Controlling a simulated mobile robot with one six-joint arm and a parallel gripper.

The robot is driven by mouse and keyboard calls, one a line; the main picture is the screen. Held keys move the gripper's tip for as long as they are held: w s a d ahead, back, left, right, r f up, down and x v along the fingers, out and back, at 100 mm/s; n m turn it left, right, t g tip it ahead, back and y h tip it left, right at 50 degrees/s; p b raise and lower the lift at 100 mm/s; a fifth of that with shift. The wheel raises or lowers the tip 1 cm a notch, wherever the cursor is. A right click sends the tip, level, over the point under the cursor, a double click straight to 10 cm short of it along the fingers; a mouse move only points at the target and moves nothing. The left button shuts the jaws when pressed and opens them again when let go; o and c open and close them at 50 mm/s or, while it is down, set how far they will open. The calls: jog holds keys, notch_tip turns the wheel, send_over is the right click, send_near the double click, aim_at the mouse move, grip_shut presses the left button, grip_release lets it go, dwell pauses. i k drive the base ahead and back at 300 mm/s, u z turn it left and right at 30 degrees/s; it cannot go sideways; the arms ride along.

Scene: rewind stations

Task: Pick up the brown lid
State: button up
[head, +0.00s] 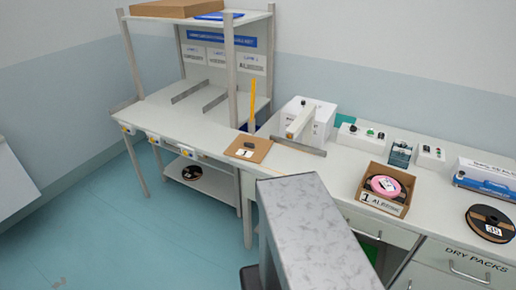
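A flat brown square piece (262,146), which looks like the brown lid, lies on the white bench near its front edge. A small dark object (249,145) and a white label marked 1 (243,153) show on top of it. An open brown box (375,206) marked 1 stands further right on the bench, with a pink reel (384,185) inside. My gripper is not in view, so I cannot tell its state.
A brown cardboard box (172,8) sits on the top shelf. A white box (310,118), small devices (400,153) and a dark reel (488,224) stand on the bench. A grey speckled block (310,225) fills the front middle. Open floor (110,225) lies left.

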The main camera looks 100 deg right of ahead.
aim_at(247, 147)
jog(key=z, duration=0.25)
jog(key=k, duration=0.3)
jog(key=u, duration=1)
jog(key=k, duration=1.35)
jog(key=z, duration=1.35)
